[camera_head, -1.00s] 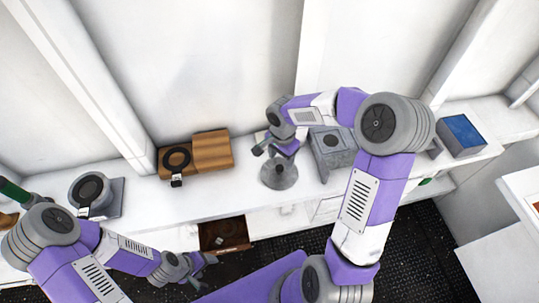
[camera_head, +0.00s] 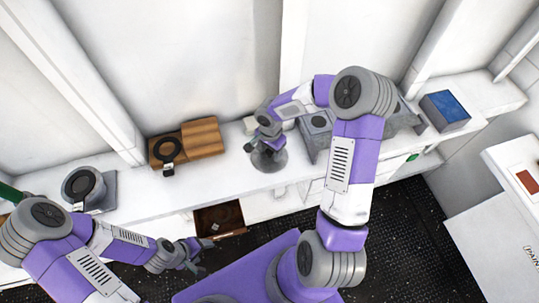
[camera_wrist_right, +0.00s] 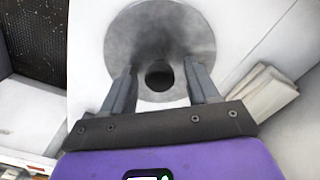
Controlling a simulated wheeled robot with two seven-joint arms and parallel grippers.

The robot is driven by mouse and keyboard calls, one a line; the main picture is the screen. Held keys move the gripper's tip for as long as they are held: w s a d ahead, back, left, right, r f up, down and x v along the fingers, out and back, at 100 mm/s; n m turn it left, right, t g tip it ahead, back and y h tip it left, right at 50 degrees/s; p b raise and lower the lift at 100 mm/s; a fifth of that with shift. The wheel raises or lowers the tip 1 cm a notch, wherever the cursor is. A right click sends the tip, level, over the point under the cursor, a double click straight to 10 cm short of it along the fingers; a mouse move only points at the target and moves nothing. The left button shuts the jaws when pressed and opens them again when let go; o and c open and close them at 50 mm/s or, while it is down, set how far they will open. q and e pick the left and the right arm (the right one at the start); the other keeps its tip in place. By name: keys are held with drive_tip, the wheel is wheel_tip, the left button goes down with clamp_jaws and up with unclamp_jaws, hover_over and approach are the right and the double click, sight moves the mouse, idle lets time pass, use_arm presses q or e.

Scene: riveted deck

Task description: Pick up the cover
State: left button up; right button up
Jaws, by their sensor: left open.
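The cover (camera_head: 275,161) is a grey, round, cone-like lid on the white counter; the right wrist view shows its disc (camera_wrist_right: 190,45) and a dark round knob (camera_wrist_right: 159,75) at its middle. My right gripper (camera_head: 262,144) is over the cover and hides part of it. In the right wrist view my right gripper (camera_wrist_right: 161,82) is open, with one finger on each side of the knob and gaps between. Its height above the cover is hard to judge. My left gripper (camera_head: 199,256) is open and empty, low in front of the counter, away from the cover.
Grey box-like units (camera_head: 318,130) stand right of the cover. A wooden board (camera_head: 202,137) with a black ring-shaped item (camera_head: 167,150) lies to the left. An open brown drawer (camera_head: 220,221) juts out below the counter. A pale stack (camera_wrist_right: 268,92) lies near the cover.

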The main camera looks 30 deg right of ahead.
clamp_jaws()
